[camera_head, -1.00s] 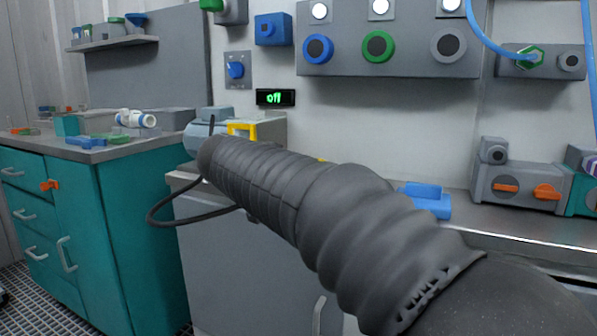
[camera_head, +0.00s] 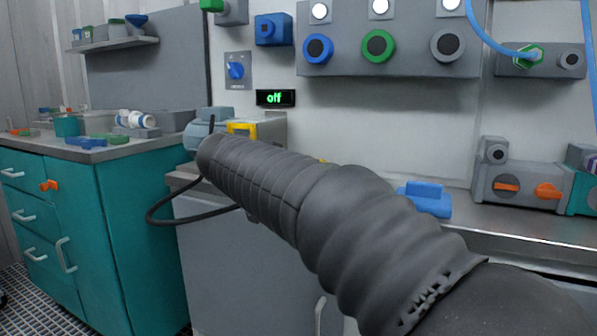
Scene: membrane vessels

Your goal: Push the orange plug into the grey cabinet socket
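No orange plug can be made out for certain. An orange piece (camera_head: 49,185) sits on the front of the teal cabinet at left. My dark, ribbed arm crosses the middle of the view and ends in front of the grey cabinet (camera_head: 225,255). My gripper and its fingers do not show. No socket is visible on the part of the grey cabinet that shows; my arm hides some of its front and top. A black cable loops below the arm's far end.
A grey box (camera_head: 480,195) with an orange bar and an orange knob (camera_head: 548,191) stands on the right counter. A blue block (camera_head: 425,200) lies beside it. The teal cabinet (camera_head: 130,245) bears several small fittings. A wall display (camera_head: 275,98) reads "off".

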